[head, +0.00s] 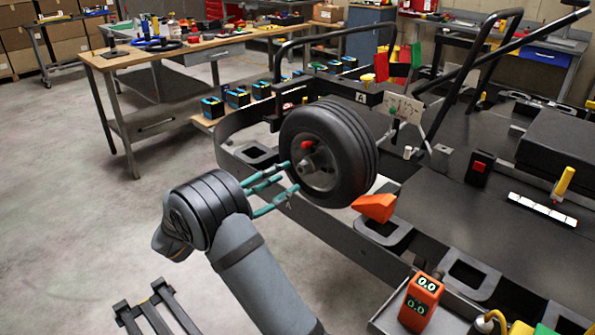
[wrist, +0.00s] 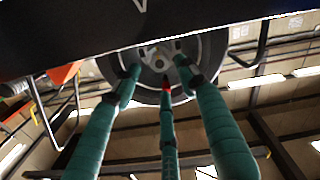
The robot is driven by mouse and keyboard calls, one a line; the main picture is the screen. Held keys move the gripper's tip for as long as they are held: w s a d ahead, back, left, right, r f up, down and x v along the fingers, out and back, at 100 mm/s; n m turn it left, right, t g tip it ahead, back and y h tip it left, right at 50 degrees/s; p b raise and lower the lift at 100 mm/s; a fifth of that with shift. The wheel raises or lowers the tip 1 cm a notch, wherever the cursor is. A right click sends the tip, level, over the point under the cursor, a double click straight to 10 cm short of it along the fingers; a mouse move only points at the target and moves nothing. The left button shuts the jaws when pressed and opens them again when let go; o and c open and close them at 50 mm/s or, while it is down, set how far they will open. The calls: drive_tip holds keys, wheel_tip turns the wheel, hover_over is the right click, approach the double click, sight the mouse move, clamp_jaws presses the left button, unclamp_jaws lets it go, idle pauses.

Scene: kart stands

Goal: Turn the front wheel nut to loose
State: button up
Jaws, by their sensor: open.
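The front wheel (head: 345,140) has a black tyre and a grey hub, and is mounted at the kart's near corner. It also shows in the wrist view (wrist: 205,75). The wheel nut (wrist: 160,63) appears as a small light piece at the hub centre; its turn position is too small to read. A red piece (head: 307,145) sits above the hub centre in the head view. My gripper (head: 290,176) has teal fingers spread open and empty, pointing at the hub face. In the wrist view the fingertips (wrist: 160,76) surround the hub centre; contact cannot be told.
An orange wedge (head: 375,207) lies just right of the tyre. An orange meter (head: 420,300) stands on a tray at the lower right. The kart frame (head: 350,255) runs below the wheel.

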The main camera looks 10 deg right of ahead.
sight(300, 169)
drive_tip(key=shift+x, duration=2.8)
drive_tip(key=c, duration=0.3)
drive_tip(key=c, duration=0.8)
clamp_jaws()
